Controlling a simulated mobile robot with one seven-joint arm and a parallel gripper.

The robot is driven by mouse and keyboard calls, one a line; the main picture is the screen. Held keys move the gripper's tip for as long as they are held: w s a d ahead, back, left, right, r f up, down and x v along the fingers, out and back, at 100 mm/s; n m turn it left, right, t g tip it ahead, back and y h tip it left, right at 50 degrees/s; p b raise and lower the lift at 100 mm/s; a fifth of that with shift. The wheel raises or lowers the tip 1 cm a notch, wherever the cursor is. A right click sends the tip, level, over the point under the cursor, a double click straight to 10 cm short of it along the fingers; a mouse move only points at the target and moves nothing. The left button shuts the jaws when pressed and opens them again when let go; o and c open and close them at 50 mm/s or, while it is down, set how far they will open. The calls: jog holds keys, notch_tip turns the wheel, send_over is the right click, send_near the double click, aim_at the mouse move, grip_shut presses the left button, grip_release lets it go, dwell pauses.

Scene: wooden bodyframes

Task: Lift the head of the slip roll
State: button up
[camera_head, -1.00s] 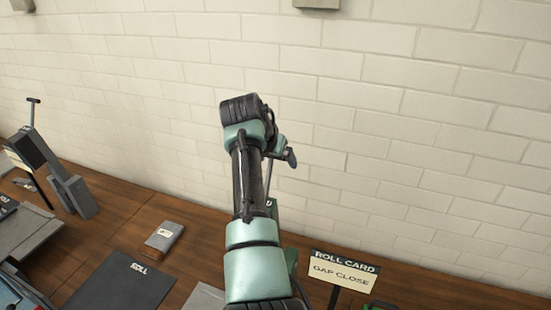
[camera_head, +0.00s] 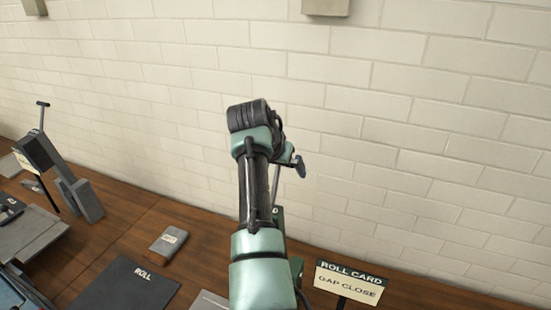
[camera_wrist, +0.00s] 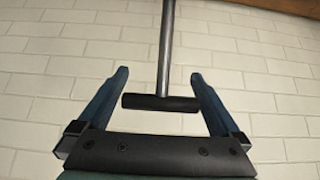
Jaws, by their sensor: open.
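In the wrist view my gripper (camera_wrist: 160,74) is open, with a blue finger on each side. A T-shaped handle, with a black crossbar (camera_wrist: 160,103) on a grey rod (camera_wrist: 166,45), shows between the fingers. The crossbar runs from near one finger to near the other; contact is not clear. In the head view a thin grey rod (camera_head: 277,186) rises beside my arm, above a green part (camera_head: 278,217). My arm hides most of whatever machine stands there, so the slip roll's head cannot be made out. A blue fingertip of my gripper shows at the arm's right.
A sign (camera_head: 348,281) reading "ROLL CARD, GAP CLOSE" stands at lower right. A dark "ROLL" mat (camera_head: 120,288) and a grey block (camera_head: 169,240) lie on the wooden bench (camera_head: 120,225). A grey machine with a T-handle (camera_head: 43,103) stands at left. A brick wall is behind.

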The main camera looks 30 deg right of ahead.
jog(key=b+v, duration=0.4)
jog(key=v, duration=0.7)
jog(key=shift+a+r, duration=0.15)
jog(key=shift+r, duration=0.05)
jog(key=shift+s, duration=0.15)
jog(key=a+r+n+t+b, duration=0.1)
jog(key=a+r+n+t, duration=0.5)
jog(key=a+r+t, duration=0.75)
jog(key=s+a+r+n+t+y, duration=0.1)
jog(key=s+a+r+t+y, duration=0.1)
jog(key=s, duration=0.4)
jog(key=s+a+r+n+t+y, duration=0.2)
jog(key=s+a+r+t, duration=0.2)
jog(key=s+a+r, duration=0.1)
jog(key=s+a+r+n+t+y+b, duration=0.1)
jog(key=s+a+r+t+y, duration=0.1)
jog(key=s, duration=0.5)
notch_tip(320, 180, up, 3)
jog(key=shift+s+a+t, duration=0.4)
jog(key=shift+a+t, duration=0.25)
jog(key=shift+a, duration=0.45)
